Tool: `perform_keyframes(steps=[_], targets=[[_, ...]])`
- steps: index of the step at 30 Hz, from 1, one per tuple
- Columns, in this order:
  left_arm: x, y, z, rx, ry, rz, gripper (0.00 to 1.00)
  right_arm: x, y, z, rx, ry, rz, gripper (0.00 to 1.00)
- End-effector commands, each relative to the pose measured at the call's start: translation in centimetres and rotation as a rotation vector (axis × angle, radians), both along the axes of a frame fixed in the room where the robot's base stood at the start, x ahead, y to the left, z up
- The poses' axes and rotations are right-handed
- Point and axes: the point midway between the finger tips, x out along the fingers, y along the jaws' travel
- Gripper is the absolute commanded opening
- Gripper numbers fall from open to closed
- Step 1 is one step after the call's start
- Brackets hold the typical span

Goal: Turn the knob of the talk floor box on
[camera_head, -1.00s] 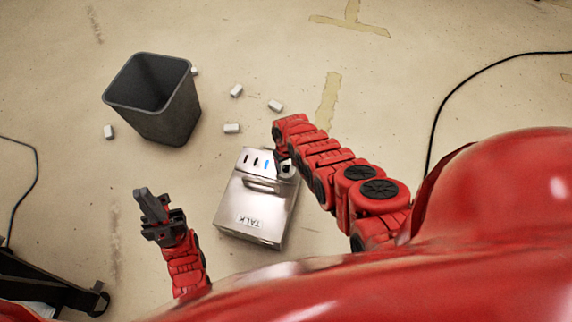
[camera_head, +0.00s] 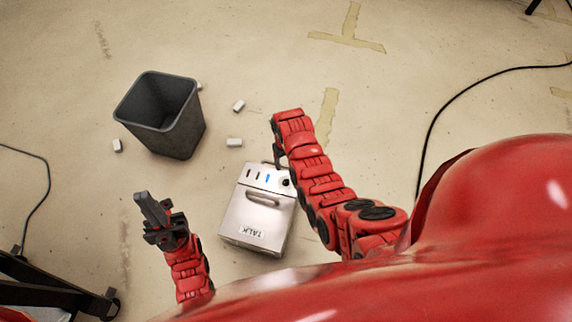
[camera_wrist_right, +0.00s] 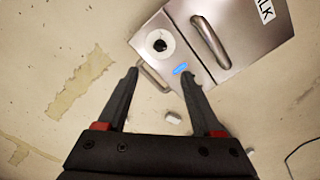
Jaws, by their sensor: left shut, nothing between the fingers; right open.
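The talk floor box (camera_head: 258,218) is a pale metal box on the floor, marked TALK, with a bar handle (camera_head: 264,199) on top. Its black knob (camera_head: 285,182) is near the far right corner. In the right wrist view the knob (camera_wrist_right: 160,43) sits on a white disc, near a blue mark (camera_wrist_right: 180,69). My right gripper (camera_wrist_right: 160,74) is open and empty, its fingertips apart from the knob, by the box's end; in the head view it is largely hidden by its arm. My left gripper (camera_head: 147,205) is shut and empty, left of the box.
A dark bin (camera_head: 160,115) stands beyond the box to the left. Several small white pieces lie around it, one of them here (camera_head: 235,142). A black cable (camera_head: 440,115) runs over the floor at right. A dark wheeled frame (camera_head: 50,285) is at lower left.

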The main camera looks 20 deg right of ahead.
Motion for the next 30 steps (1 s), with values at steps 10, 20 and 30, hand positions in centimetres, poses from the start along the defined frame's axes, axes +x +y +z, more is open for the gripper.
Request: perform_keyframes(steps=[10, 20, 30], targets=[[0.0, 0.0, 0.5, 0.000, 0.000, 0.000, 0.00, 0.0, 0.0, 2.2, 0.000, -0.001, 0.000, 0.68], [0.0, 0.0, 0.5, 0.000, 0.000, 0.000, 0.00, 0.0, 0.0, 2.2, 0.000, -0.001, 0.000, 0.68], [0.0, 0.0, 0.5, 0.000, 0.000, 0.000, 0.00, 2.7, -0.1, 1.5, -0.003, -0.161, -0.013, 0.68]])
